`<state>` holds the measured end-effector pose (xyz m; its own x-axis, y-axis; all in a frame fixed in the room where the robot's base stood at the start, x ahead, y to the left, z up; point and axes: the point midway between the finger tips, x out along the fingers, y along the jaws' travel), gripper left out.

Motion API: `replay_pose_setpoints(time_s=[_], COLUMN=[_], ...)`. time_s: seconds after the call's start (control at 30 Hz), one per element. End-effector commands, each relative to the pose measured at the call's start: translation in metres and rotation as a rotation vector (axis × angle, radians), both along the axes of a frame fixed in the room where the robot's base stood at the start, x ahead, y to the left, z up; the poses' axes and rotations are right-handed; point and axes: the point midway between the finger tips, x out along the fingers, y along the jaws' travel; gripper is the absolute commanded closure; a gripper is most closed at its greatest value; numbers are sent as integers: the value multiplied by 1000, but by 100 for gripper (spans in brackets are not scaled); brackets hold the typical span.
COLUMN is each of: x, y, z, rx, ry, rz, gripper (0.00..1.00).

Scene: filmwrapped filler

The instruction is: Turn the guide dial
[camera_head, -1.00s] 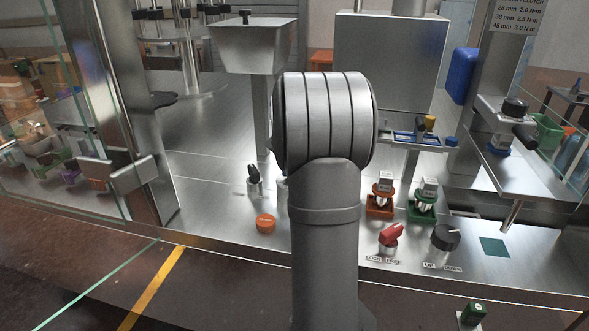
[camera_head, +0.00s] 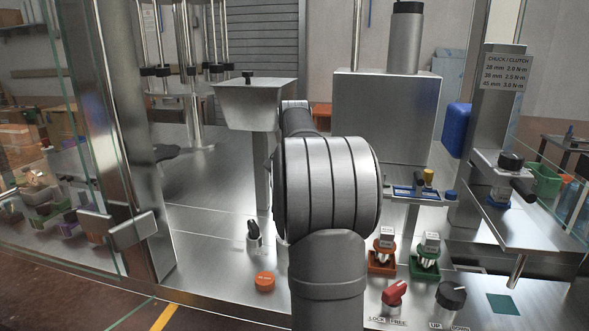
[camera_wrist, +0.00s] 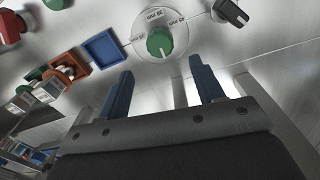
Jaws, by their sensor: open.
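The guide dial appears to be the green knob (camera_wrist: 160,43) with a white pointer line, on a round pale plate with printed "mm" labels. It shows in the wrist view just beyond the fingertips, roughly in line with the gap between them. My gripper (camera_wrist: 162,68) is open, with two blue fingers apart and nothing between them. The fingers do not appear to touch the dial. In the head view my arm hides the gripper and the green dial.
A black selector knob (camera_wrist: 230,12), a blue tray (camera_wrist: 103,48) and an orange-red holder (camera_wrist: 68,72) lie around the dial. In the head view, a red lock/free knob (camera_head: 394,293), black dial (camera_head: 451,295) and orange button (camera_head: 264,281) stand near the panel front. A steel hopper (camera_head: 255,105) stands behind.

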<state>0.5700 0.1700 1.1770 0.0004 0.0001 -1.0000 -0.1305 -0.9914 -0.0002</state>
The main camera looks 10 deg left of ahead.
Motion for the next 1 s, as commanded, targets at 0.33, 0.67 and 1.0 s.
replay_pose_setpoints(time_s=[0.33, 0.67, 1.0], x=[1, 0, 0], y=[0, 0, 0], z=[70, 85, 79], rx=[1, 0, -1], ry=[-2, -1, 1], rz=[0, 0, 0], gripper=[39, 39, 39])
